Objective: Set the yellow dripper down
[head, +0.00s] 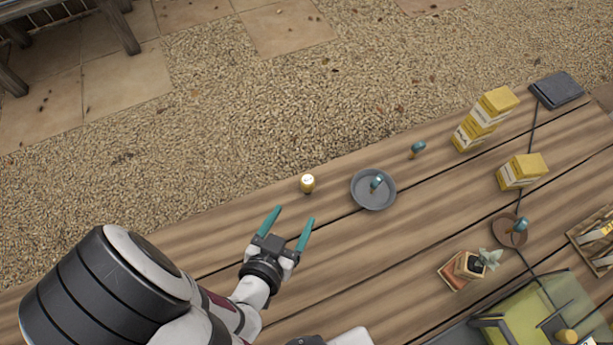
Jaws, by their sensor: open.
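The yellow dripper (307,184), a small yellow piece with a pale top, stands on the wooden table (225,235) near its far edge. My gripper (293,214) is open, with its two teal fingers apart and nothing between them. The fingertips point toward the yellow dripper and appear short of it in the picture, with a gap between. How high the fingers are above the table is hard to tell.
A grey dish (373,203) right of the yellow dripper holds a teal-topped piece (376,183). Another teal-topped piece (418,148) stands beyond it. Table left of the dripper is clear.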

